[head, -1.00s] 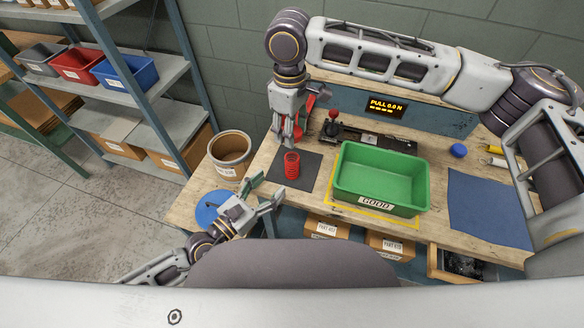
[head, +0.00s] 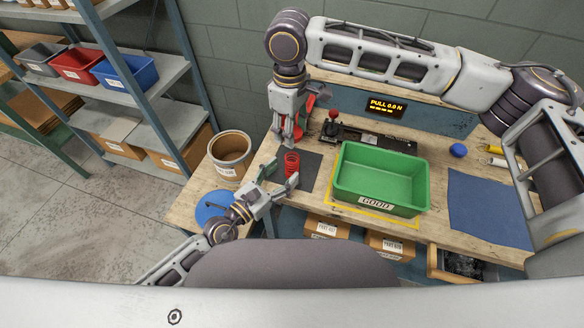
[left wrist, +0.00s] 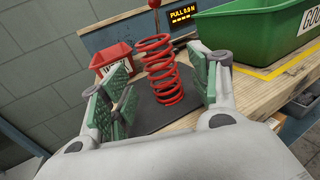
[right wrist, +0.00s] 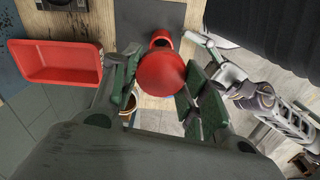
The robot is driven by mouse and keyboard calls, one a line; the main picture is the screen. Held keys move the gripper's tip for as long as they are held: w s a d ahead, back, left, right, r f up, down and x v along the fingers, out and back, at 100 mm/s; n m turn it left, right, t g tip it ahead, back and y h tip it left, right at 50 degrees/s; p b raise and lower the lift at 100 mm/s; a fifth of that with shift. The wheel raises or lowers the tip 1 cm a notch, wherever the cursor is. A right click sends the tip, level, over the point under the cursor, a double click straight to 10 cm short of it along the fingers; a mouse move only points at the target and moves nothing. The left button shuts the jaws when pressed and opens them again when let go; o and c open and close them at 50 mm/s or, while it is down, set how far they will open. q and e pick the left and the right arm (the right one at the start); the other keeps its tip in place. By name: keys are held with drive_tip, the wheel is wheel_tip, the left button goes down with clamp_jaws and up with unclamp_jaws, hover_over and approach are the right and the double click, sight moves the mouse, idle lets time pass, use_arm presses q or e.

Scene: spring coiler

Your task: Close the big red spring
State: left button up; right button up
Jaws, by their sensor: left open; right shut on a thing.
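The big red spring (head: 292,163) stands upright on a dark mat (head: 311,167); its coils show clearly in the left wrist view (left wrist: 160,72). My left gripper (head: 282,174) is open at the mat's near edge. In the left wrist view its green-padded fingers (left wrist: 164,88) flank the spring, with gaps on both sides. My right gripper (head: 287,138) points down behind the spring. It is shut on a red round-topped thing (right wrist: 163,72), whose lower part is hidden. Beyond it in that view, red on the mat (right wrist: 162,36) appears to be the spring.
A green GOOD bin (head: 376,204) stands right of the mat. A red bin (right wrist: 55,62) lies behind, near a red-knobbed lever device (head: 333,115). The display (head: 385,106) reads PULL 0.0 N. A brown tub (head: 230,152) and blue disc (head: 212,205) are left.

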sight(287, 169)
use_arm(q)
drive_tip(key=shift+x, duration=2.35)
clamp_jaws()
